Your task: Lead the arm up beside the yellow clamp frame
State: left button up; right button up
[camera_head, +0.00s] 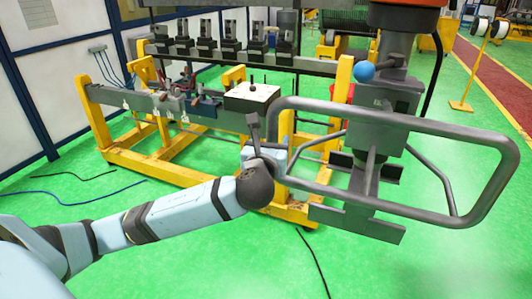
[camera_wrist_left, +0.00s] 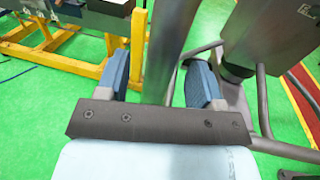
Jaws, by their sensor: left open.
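The yellow clamp frame (camera_head: 165,170) stands on the green floor left of centre, with a grey beam and clamps on it. Its yellow rails also show at the upper left of the left wrist view (camera_wrist_left: 60,58). A grey hanging arm (camera_head: 385,100) with a looped tube handle (camera_head: 440,128) stands right of the frame, partly in front of it. My left gripper (camera_head: 264,142) is at the left end of this handle, in front of the frame. In the left wrist view its blue fingers (camera_wrist_left: 158,82) are apart, with a grey tube (camera_wrist_left: 168,50) between them; contact cannot be told.
A row of dark clamps (camera_head: 205,45) on a bar runs behind. Cables (camera_head: 60,192) lie on the floor at left. Green floor is open in front. A yellow stand (camera_head: 467,85) is at right.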

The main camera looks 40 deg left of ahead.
pick_arm(q)
jog(key=shift+x, duration=1.8)
grip_shut()
dwell(0.8)
